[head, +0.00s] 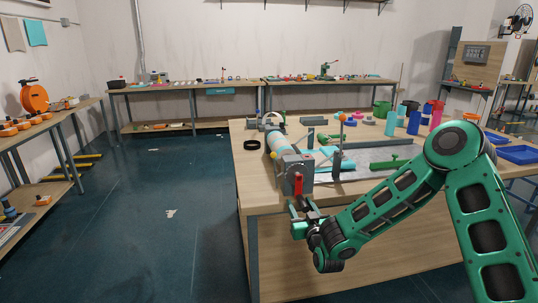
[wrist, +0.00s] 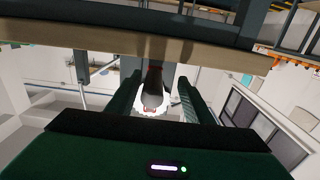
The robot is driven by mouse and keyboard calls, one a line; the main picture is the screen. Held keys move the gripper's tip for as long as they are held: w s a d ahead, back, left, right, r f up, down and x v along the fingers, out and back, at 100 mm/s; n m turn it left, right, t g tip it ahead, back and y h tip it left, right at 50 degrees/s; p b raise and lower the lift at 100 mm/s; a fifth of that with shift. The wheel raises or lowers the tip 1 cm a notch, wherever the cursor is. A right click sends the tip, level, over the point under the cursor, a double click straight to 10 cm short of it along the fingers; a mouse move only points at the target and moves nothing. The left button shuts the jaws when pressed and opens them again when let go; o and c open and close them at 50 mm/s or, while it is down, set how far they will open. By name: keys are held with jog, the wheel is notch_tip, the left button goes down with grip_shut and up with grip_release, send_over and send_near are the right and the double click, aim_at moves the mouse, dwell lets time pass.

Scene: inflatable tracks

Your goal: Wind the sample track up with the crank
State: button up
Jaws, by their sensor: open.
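The crank (head: 298,184) is a red arm on the front of a grey winder block (head: 294,165), near the front left corner of the wooden table. A pale cyan roll (head: 277,144), which looks like the wound track, lies behind the block. My gripper (head: 302,206) is just below and in front of the crank, with its jaws apart. In the wrist view, a dark rounded handle with a reddish upper part (wrist: 152,92) shows between the two open fingers; it looks like the crank's grip. I cannot tell whether a finger touches it.
The wooden table (head: 258,190) also bears a green-handled tool (head: 391,162), a black ring (head: 252,144), several coloured cups and blue trays (head: 518,154). Its front edge is close to my gripper. Benches line the walls; the floor at left is largely clear.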

aim_at(304, 212)
jog(key=shift+v, duration=0.75)
jog(key=shift+s+d+f, duration=0.15)
jog(key=shift+s+d, duration=0.2)
jog(key=shift+s, duration=0.35)
jog(key=shift+v, duration=1.95)
